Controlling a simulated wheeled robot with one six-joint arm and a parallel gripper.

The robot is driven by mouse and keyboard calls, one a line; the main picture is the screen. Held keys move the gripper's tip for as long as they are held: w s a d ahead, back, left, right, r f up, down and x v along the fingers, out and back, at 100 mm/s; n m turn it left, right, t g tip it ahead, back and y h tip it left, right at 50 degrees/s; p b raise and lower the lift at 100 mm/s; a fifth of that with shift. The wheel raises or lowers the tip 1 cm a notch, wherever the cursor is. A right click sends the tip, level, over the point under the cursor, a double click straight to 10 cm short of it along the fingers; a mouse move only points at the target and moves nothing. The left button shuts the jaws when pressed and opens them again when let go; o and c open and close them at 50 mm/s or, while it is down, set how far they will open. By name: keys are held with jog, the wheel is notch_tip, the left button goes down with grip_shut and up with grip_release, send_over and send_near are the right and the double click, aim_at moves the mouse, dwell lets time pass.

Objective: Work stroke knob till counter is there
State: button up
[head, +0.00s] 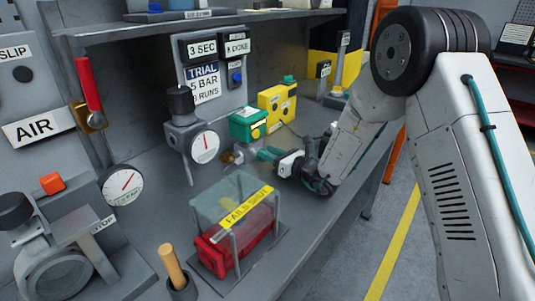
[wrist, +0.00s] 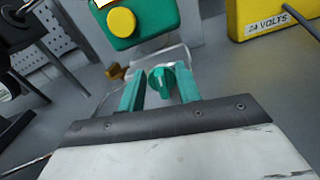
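A teal-green knob (wrist: 162,80) sits on the valve assembly, below the green box (wrist: 140,18) with its round yellow button (wrist: 121,21). My gripper (wrist: 160,88) has its two teal fingers apart, one on each side of the knob in the picture. A gap shows at least on the left; whether the right finger touches it I cannot tell. In the head view my gripper (head: 268,155) is low in front of the green box (head: 247,124), and the knob cannot be made out there. No counter reading is legible. A board (head: 207,84) reads "TRIAL", "5 BAR" and "RUNS", with "3 SEC" above.
A yellow box (wrist: 262,17) marked "24 VOLTS" stands right of the green box. A clear cover (head: 215,200) labelled "FAILS SHUT" over a red body stands in front. A gauge (head: 205,146), a red-handled AIR lever (head: 88,85) and a wooden-handled tool (head: 172,265) are left.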

grip_shut()
jog(key=shift+s+n, duration=0.1)
jog(key=shift+n, duration=0.8)
grip_release()
jog(key=shift+s, duration=0.1)
jog(key=v, duration=0.7)
jog(key=shift+s+d, duration=0.2)
jog(key=shift+d, duration=0.1)
